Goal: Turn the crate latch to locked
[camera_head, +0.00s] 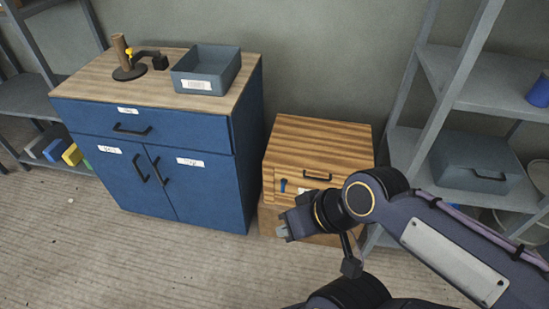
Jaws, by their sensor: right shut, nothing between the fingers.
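The wooden crate (318,143) stands on the floor against the wall, right of the blue cabinet. Its front carries a small latch with a blue handle (283,185), which looks upright, and a dark bar handle (317,178). My right gripper (282,232) is shut and empty, in front of the crate and low in the view. It shows just below the latch in the picture and seems apart from it. My right wrist and forearm hide the lower right part of the crate's front. My left gripper is out of view.
The blue cabinet (205,135) with a grey tray (207,70) and a clamp stand (128,68) on top is at left. A grey shelf rack (495,93) with a grey box (476,162) is at right. The floor (130,255) at front left is clear.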

